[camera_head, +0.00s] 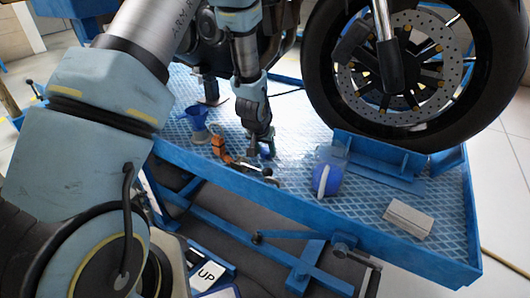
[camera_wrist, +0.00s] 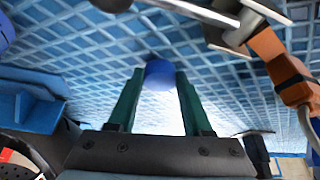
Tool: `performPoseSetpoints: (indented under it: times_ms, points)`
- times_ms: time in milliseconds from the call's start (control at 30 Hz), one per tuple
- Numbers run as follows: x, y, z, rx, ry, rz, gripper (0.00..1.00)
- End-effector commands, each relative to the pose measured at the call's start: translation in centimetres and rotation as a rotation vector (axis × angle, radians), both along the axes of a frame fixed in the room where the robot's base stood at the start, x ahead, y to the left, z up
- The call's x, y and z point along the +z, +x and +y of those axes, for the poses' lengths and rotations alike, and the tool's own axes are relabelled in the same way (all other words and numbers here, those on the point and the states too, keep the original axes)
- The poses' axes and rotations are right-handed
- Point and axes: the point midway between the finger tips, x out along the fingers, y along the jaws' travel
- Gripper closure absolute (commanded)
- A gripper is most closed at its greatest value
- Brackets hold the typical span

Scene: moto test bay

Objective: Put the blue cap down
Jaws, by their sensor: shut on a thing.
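My gripper (camera_wrist: 159,88) is shut on the blue cap (camera_wrist: 160,74), which sits between the tips of its two green fingers in the wrist view. In the head view my gripper (camera_head: 262,142) points down over the blue lift platform (camera_head: 290,162), with the blue cap (camera_head: 266,153) low between the fingers. The cap is close to the patterned deck; I cannot tell whether it touches it.
A metal lever tool (camera_head: 255,171) and an orange part (camera_head: 218,145) lie close by. Further right are a grey block (camera_head: 408,218) and the motorcycle wheel (camera_head: 327,75).

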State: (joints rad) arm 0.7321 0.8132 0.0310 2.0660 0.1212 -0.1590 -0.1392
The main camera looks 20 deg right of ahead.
Motion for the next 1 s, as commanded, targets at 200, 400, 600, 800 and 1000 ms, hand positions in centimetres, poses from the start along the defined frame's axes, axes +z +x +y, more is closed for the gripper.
performPoseSetpoints:
  times_ms: [200, 400, 600, 800, 1000]
  points:
    - [-0.61, 0.03, -0.03, 0.0, -0.001, -0.002, 1.0]
    - [-1.01, 0.02, -0.01, 0.0, -0.001, -0.001, 1.0]
    - [-0.9, 0.03, -0.01, 0.0, -0.001, -0.001, 0.3]
    - [-0.9, 0.02, -0.02, 0.0, -0.001, -0.001, 0.2]
    - [-0.42, 0.04, -0.02, 0.0, -0.001, -0.002, 0.2]
